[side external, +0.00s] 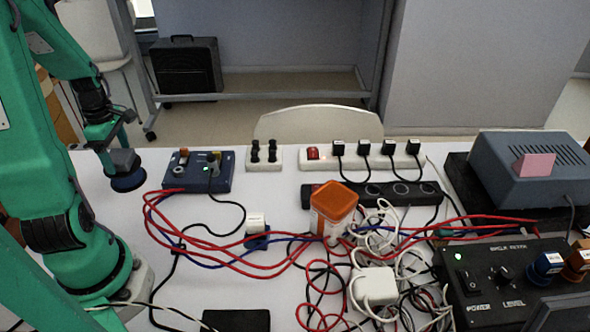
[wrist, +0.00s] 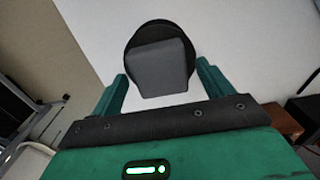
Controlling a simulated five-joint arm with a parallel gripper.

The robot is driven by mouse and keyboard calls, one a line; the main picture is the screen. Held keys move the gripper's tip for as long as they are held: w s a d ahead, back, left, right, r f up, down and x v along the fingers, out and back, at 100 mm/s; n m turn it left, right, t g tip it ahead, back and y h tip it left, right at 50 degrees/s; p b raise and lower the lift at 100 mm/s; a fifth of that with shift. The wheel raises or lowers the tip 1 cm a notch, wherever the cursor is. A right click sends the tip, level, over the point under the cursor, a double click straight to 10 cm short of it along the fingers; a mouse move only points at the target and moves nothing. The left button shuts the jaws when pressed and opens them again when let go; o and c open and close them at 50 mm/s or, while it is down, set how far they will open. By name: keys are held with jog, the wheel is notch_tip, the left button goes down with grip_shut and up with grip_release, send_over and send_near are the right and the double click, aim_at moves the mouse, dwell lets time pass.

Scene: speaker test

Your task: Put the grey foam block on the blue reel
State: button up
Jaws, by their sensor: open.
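The grey foam block (side external: 122,158) rests on top of the dark blue reel (side external: 128,181), on the left of the white table in the side view. In the wrist view the block (wrist: 160,70) covers much of the reel, whose dark round rim (wrist: 158,28) shows beyond it. My gripper (side external: 113,138) is open just above and beside the block. In the wrist view its green fingers (wrist: 161,76) stand apart to the left and right of the block's near end, with pale gaps between. No finger visibly touches the block.
A blue box with knobs (side external: 197,172) stands just right of the reel. Red and blue cables (side external: 215,262) loop across the middle. An orange-lidded container (side external: 334,205) and a white adapter (side external: 374,287) stand among tangled wires.

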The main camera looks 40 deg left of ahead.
aim_at(118, 155)
notch_tip(118, 155, up, 12)
dwell(0.7)
dwell(0.4)
jog(key=w+d+r+m+t, duration=0.1)
jog(key=d+r+m+t, duration=0.1)
jog(key=d+m, duration=0.7)
jog(key=w+d+r+m+t, duration=0.1)
jog(key=w+d+r+m, duration=0.1)
jog(key=d+m, duration=0.7)
jog(key=w+d+r+m+t, duration=0.2)
jog(key=d+m, duration=0.7)
jog(key=shift+d+t, duration=0.3)
